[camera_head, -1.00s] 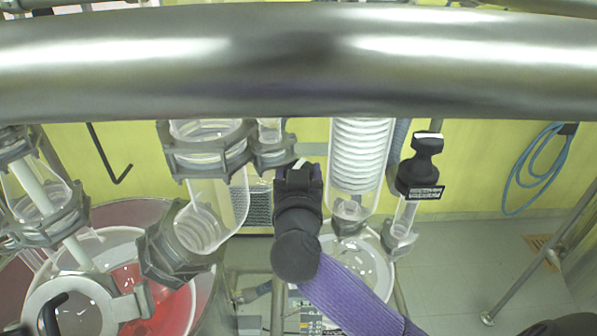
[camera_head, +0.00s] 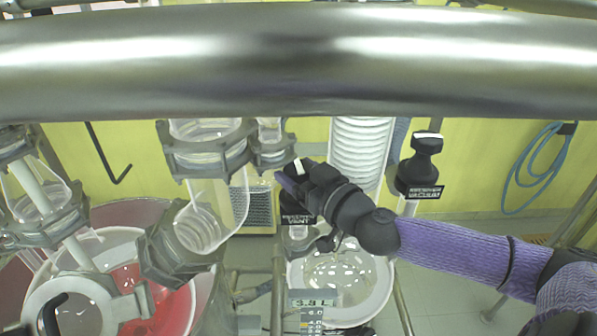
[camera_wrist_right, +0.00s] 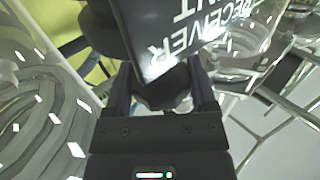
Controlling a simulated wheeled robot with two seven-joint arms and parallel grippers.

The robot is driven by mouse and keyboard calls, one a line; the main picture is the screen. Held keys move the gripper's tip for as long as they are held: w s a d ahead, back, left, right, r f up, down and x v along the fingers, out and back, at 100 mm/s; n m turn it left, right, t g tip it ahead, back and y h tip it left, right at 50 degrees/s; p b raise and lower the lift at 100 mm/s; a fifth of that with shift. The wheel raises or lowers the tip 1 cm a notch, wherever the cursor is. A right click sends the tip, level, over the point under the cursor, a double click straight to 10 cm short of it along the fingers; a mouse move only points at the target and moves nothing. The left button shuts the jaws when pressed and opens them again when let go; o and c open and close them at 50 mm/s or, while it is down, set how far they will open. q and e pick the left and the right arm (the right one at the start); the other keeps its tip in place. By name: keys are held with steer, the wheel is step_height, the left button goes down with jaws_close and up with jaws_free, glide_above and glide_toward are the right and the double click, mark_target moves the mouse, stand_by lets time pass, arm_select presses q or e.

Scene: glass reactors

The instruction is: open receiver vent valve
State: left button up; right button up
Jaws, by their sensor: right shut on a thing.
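The receiver vent valve is a black knob (camera_head: 298,168) with a white mark on top. A black label (camera_head: 297,219) reading "RECEIVER VENT" sits just below it. My right gripper (camera_head: 297,178) reaches it from the right and is shut on the knob. In the right wrist view the dark knob (camera_wrist_right: 160,92) sits between the two fingers (camera_wrist_right: 160,85), with the label (camera_wrist_right: 187,32) right above it. The fingers hide part of the knob. My left gripper does not show.
A second black valve (camera_head: 424,160), labelled for vacuum, stands to the right beyond the coiled glass condenser (camera_head: 360,150). Clamped glass tubes (camera_head: 205,150) stand close on the left. A round glass receiver (camera_head: 345,280) lies below. A thick steel rail (camera_head: 300,65) crosses the top.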

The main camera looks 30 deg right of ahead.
steer(key=shift+r+y, duration=0.1)
steer(key=shift+y, duration=0.2)
steer(key=o, duration=1)
steer(key=shift+o, duration=0.8)
steer(key=shift+a, duration=0.15)
